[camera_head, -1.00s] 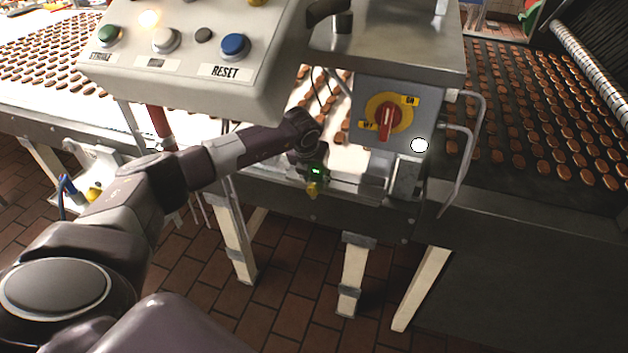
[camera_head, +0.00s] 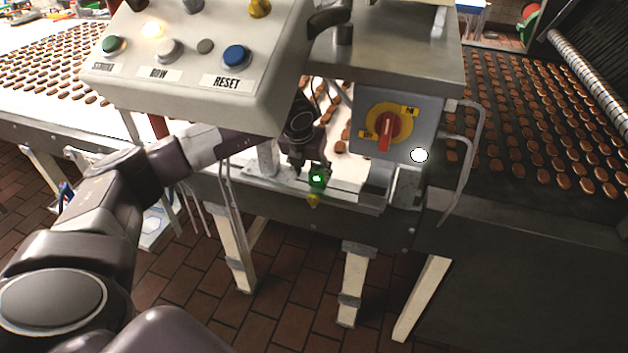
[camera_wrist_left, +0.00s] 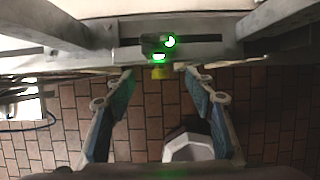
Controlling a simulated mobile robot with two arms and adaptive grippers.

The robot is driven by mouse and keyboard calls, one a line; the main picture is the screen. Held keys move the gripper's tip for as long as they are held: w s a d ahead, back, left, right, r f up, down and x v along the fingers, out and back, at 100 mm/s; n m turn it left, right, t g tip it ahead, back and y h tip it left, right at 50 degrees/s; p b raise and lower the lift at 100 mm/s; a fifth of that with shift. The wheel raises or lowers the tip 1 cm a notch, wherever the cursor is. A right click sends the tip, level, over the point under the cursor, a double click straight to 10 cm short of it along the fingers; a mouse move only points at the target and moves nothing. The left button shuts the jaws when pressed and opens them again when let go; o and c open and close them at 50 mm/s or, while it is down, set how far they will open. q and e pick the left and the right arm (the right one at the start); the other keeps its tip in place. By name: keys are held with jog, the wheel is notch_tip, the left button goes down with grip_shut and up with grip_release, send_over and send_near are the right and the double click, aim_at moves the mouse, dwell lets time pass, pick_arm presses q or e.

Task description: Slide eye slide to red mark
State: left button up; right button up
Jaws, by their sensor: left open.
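The eye slide (camera_head: 317,177) is a small dark block with a lit green light and a yellow knob (camera_head: 313,201) below it, on the metal rail at the conveyor's front edge. In the left wrist view the eye slide (camera_wrist_left: 157,46) sits at the slot of the rail, with its yellow knob toward me. My left gripper (camera_head: 308,166) is just above and behind the eye slide in the head view. In the left wrist view my left gripper (camera_wrist_left: 160,78) is open, its fingers on either side of the knob with gaps. I cannot make out a red mark. My right gripper is out of view.
The control panel (camera_head: 205,75) overhangs my left forearm. A grey switch box (camera_head: 395,125) with a red rotary switch stands right of the eye slide. The slotted rail (camera_wrist_left: 205,40) runs sideways, with brackets around it. Conveyors with biscuits (camera_head: 530,120) lie at both sides.

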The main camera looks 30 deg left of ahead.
pick_arm(q)
jog(key=shift+v, duration=1.15)
